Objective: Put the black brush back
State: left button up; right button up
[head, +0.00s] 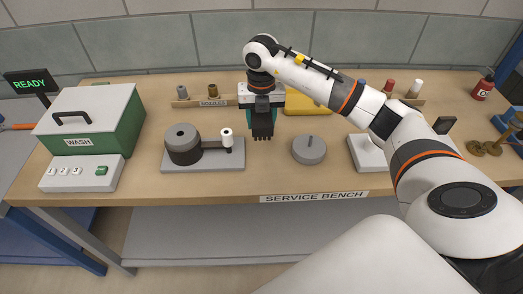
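My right arm reaches in from the right, and its gripper (262,132) points down over the back middle of the bench. A dark block shape with a short toothed lower end shows below the gripper's grey body. I cannot tell whether this is only the fingers or the black brush between them. A teal thing (243,121) shows partly behind the gripper, mostly hidden by it. No black brush is clearly seen elsewhere. My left gripper is not in view.
A grey fixture (183,146) stands left of the gripper, and a round grey lid (309,149) right of it. The green WASH box (95,120) is at the left. A yellow thing (307,105) and the nozzle rack (213,102) are behind. The bench front (215,190) is clear.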

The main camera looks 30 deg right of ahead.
aim_at(261, 151)
notch_tip(261, 151, down, 9)
jog(key=shift+f+p, duration=0.1)
jog(key=shift+p, duration=1)
jog(key=shift+f, duration=0.3)
jog(key=shift+f, duration=0.1)
jog(key=shift+f, duration=0.15)
jog(key=o, duration=0.9)
jog(key=shift+o, duration=0.2)
